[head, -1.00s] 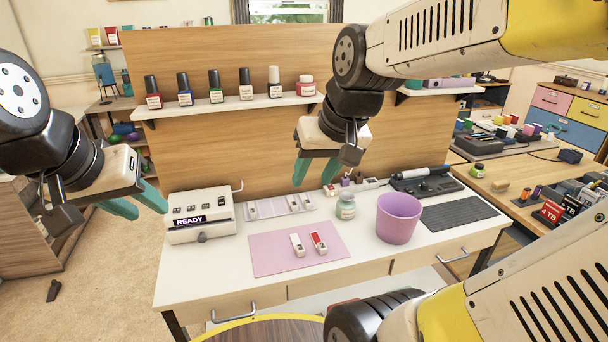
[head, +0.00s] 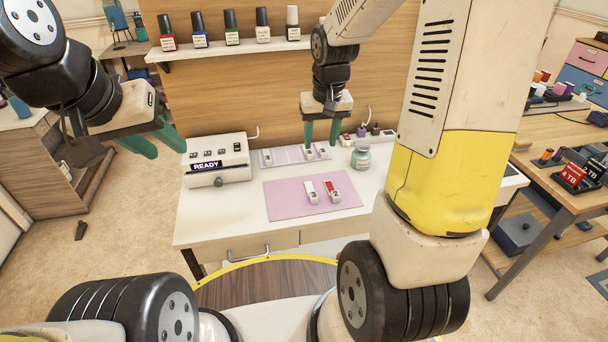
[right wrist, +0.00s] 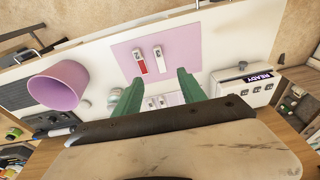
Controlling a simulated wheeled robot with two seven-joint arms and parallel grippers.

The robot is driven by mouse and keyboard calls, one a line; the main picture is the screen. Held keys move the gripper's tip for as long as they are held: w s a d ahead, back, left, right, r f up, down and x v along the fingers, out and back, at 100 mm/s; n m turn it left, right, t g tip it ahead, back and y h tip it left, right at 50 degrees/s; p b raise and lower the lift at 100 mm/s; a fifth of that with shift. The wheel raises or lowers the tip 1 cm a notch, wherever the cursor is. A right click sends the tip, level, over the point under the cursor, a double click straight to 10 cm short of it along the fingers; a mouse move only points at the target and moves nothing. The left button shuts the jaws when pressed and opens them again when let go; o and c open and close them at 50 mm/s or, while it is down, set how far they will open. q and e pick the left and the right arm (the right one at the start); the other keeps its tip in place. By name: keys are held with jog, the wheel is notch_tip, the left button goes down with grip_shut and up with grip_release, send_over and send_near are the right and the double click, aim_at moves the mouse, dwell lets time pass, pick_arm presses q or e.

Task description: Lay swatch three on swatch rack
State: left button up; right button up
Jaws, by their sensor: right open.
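A white swatch (head: 311,191) and a red-and-white swatch (head: 333,191) lie side by side on a pink mat (head: 282,207). They also show in the right wrist view, the red one (right wrist: 140,62) left of the white one (right wrist: 159,58). The pale swatch rack (head: 267,157) lies behind the mat, with small white swatches at its right end (right wrist: 150,103). I cannot tell which is swatch three. My right gripper (head: 320,144) is open and empty, fingers down over the rack's right end. My left gripper (head: 169,151) is open and empty, left of the READY device.
The READY device (head: 217,160) stands left of the rack. A glass jar (head: 361,155) stands to its right, with small bottles behind. A pink-purple cup (right wrist: 60,86) shows in the right wrist view. A bottle shelf (head: 235,43) is above. The desk front is clear.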

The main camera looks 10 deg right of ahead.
jog(key=g, duration=0.2)
send_over(314, 195)
jog(key=f, duration=1.7)
jog(key=shift+s+f, duration=0.1)
jog(key=shift+s, duration=0.3)
jog(key=f, duration=0.7)
jog(key=shift+w+f, duration=0.3)
jog(key=shift+f, duration=0.1)
grip_shut()
